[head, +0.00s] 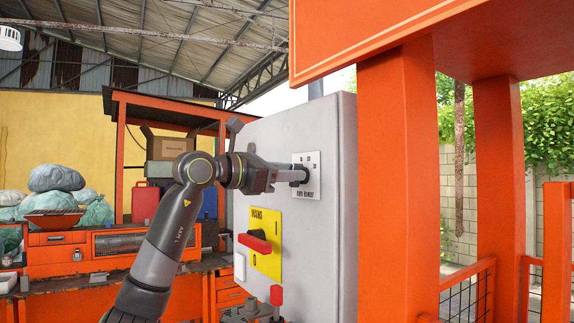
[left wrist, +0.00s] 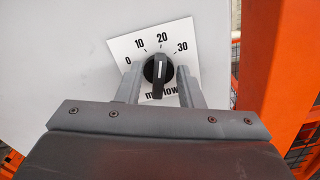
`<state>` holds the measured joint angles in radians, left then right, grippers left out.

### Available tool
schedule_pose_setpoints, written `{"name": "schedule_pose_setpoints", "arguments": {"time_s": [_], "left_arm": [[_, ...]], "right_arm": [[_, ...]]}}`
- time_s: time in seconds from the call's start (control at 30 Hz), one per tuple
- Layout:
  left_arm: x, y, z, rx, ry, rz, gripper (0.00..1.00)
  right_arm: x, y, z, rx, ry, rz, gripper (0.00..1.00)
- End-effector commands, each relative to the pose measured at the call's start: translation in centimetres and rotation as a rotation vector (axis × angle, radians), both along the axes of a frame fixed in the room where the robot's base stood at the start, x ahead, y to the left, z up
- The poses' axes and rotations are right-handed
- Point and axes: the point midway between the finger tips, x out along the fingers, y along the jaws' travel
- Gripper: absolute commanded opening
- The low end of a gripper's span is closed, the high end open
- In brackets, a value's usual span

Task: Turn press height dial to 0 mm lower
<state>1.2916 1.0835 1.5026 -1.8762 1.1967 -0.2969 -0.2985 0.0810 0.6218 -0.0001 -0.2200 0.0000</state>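The press height dial (left wrist: 157,70) is a black round knob with a white line, on a white scale plate (left wrist: 120,50) marked 0, 10, 20 and 30. Its line stands nearly upright, roughly toward the 20. In the head view the plate (head: 313,190) is on the grey cabinet's upper front. My left gripper (head: 298,174) reaches the plate and hides the dial there. In the left wrist view my left gripper (left wrist: 158,82) is open, one finger on each side of the knob. Whether the fingers touch it is unclear. My right gripper is out of view.
The grey cabinet (head: 338,130) also carries a yellow panel with a red rotary switch (head: 255,243) below my left gripper. Orange posts (head: 398,180) stand right of the cabinet. An orange workbench (head: 60,252) with bags is at left.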

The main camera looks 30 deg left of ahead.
Motion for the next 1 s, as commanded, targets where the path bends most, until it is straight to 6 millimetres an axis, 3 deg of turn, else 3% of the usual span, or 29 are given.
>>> {"name": "schedule_pose_setpoints", "arguments": {"time_s": [0.27, 0.53, 1.0], "left_arm": [[0.19, -0.04, -0.06, 0.0, 0.001, 0.001, 0.34], [0.16, -0.05, -0.05, 0.0, 0.001, 0.0, 0.01], [0.2, 0.02, -0.03, -0.063, 0.027, 0.0, 0.0]], "right_arm": [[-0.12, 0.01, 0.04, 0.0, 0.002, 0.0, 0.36], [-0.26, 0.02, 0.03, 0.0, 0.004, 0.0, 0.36], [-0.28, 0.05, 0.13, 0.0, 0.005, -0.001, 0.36]]}}
